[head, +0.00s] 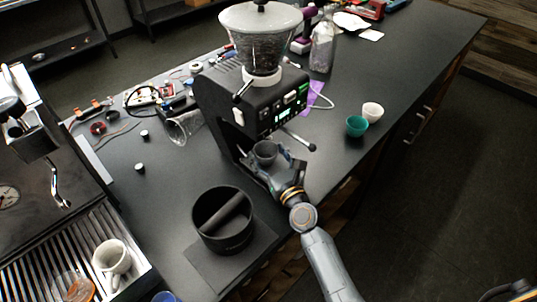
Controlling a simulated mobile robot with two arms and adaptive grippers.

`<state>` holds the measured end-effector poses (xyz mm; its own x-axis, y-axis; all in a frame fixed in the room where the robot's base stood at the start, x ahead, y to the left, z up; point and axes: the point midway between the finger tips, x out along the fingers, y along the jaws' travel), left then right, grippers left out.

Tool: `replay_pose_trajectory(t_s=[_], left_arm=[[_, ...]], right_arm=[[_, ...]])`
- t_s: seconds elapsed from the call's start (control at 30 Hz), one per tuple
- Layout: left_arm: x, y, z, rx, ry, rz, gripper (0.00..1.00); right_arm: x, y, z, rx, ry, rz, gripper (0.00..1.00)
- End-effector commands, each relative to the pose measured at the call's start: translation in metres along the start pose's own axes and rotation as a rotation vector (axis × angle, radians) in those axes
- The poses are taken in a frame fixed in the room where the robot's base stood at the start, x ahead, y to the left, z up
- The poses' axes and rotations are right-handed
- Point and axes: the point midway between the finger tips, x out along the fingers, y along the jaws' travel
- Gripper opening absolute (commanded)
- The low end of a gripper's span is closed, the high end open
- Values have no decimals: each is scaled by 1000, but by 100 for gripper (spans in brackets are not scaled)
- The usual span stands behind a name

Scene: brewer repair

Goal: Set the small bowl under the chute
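A small dark grey bowl (265,151) is upright at the front of the black grinder (248,105), low down below its front panel. The chute itself is hard to make out. My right gripper (270,163) reaches in from the front right with its fingers close around the bowl. Whether the fingers press on the bowl or stand slightly apart from it is too small to tell. Whether the bowl rests on the grinder's base is also unclear.
A teal cup (356,125) and a white cup (372,111) stand right of the grinder. A black knock box (223,222) stands in front, left of my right arm. An espresso machine with a white cup (111,258) is at left.

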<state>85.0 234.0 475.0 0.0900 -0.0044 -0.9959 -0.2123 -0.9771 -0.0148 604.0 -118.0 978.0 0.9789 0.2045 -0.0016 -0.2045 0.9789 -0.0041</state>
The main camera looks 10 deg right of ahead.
Motion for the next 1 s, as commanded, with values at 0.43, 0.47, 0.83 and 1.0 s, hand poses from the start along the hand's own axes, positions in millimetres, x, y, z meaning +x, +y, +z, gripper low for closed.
replay_pose_trajectory(t_s=[0.43, 0.47, 0.83, 1.0], left_arm=[[0, -1, 0, 0, 0, -2, 87], [0, -1, 0, 0, 0, -2, 87], [14, -1, 1, 0, 1, -2, 87], [17, -1, 1, 1, 1, -1, 87]], right_arm=[[-16, 0, 0, 1, 2, -1, 74], [-22, 0, 0, 1, 1, -1, 74], [-98, 0, 0, -1, 0, -1, 74], [-116, 0, 2, -1, -1, 0, 74]])
